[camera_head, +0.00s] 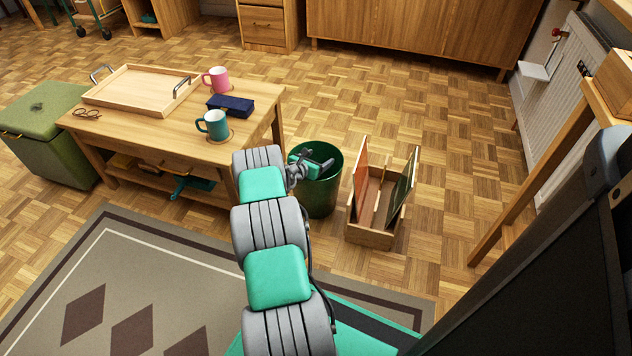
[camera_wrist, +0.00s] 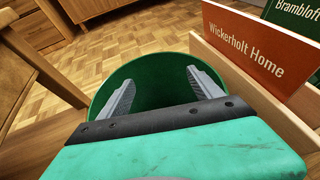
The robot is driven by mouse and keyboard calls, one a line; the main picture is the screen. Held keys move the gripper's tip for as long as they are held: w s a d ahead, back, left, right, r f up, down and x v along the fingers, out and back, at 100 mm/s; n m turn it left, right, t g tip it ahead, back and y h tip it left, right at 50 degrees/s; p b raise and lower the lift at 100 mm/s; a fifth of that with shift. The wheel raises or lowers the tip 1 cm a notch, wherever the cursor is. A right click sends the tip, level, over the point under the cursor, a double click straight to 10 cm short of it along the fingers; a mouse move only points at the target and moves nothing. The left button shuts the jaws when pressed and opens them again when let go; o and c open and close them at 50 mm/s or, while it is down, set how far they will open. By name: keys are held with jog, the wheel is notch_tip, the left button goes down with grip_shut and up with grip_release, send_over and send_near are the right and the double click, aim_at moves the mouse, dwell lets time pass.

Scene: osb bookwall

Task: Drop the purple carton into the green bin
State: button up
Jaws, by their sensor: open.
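The green bin (camera_head: 320,203) stands on the parquet floor to the right of the wooden table. My gripper (camera_head: 319,165) is over the bin's mouth. In the wrist view the two grey fingers of my gripper (camera_wrist: 160,88) are spread apart with nothing between them. The dark inner wall of the green bin (camera_wrist: 158,72) shows behind and between the fingers. The bin's bottom is hidden by my gripper. I see no purple carton in either view; whether it lies inside the bin I cannot tell.
A wooden box (camera_head: 370,236) with upright folders stands close to the bin's right. The wooden table (camera_head: 165,135) at left holds a tray, a pink mug (camera_head: 217,80), a teal mug (camera_head: 214,125) and a dark blue case (camera_head: 231,104). Floor beyond the bin is clear.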

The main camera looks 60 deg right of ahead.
notch_tip(320, 180, up, 3)
jog(key=p, duration=0.3)
send_over(315, 183)
jog(key=w+d, duration=0.2)
jog(key=w, duration=0.2)
jog(key=shift+s+a, duration=0.2)
